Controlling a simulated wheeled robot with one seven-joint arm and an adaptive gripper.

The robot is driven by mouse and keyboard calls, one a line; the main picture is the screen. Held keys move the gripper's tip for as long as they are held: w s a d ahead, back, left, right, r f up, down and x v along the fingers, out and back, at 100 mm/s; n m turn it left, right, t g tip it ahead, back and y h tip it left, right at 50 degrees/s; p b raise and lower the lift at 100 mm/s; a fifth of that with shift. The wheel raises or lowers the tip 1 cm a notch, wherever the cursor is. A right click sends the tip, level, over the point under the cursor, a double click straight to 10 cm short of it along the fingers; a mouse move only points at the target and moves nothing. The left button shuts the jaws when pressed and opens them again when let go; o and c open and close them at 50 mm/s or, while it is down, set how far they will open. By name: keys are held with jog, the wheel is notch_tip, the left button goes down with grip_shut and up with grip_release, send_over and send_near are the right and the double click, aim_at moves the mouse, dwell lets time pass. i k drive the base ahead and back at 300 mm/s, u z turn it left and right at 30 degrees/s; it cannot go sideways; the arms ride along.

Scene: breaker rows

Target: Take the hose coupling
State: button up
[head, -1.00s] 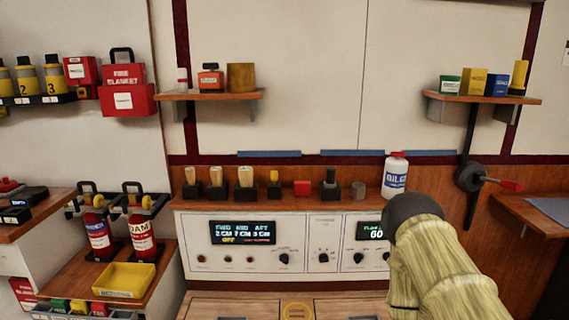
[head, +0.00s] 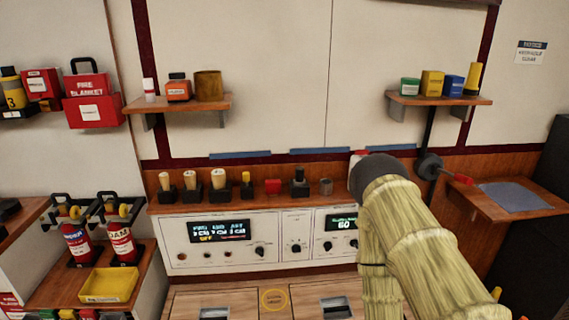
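A small grey metal cylinder (head: 326,186), which looks like the hose coupling, stands on the wooden ledge above the control panel. It is at the right end of a row of small items, just left of my arm, and nothing touches it. My sleeved arm with its dark rounded end rises at the right of the head view. The fingers of my gripper do not show, so I cannot see whether it is open or shut.
A dark stand with a grey knob (head: 299,186) and a red block (head: 273,186) are left of the cylinder. A white bottle with a red cap (head: 358,155) is mostly hidden behind my arm.

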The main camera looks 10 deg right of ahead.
aim_at(300, 180)
jog(key=z, duration=2.2)
jog(key=i, duration=1.45)
jog(key=u, duration=3.35)
